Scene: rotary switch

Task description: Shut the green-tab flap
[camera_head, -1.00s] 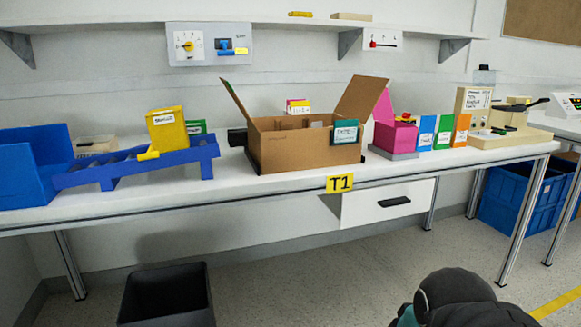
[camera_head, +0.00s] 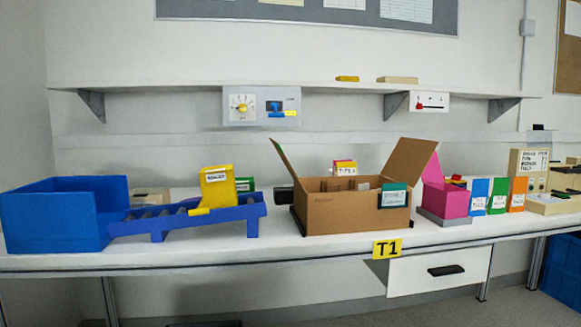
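An open cardboard box (camera_head: 335,214) stands on the white bench in the head view. Its left flap (camera_head: 284,161) stands up and leans outward to the left. Its right flap (camera_head: 410,163) stands up and leans right. My gripper is not in view.
A blue roller ramp (camera_head: 188,221) with a yellow bin (camera_head: 217,187) lies left of the box. A pink bin (camera_head: 444,198) stands close on its right. A drawer (camera_head: 438,271) is under the bench (camera_head: 330,249). A shelf (camera_head: 330,86) runs above.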

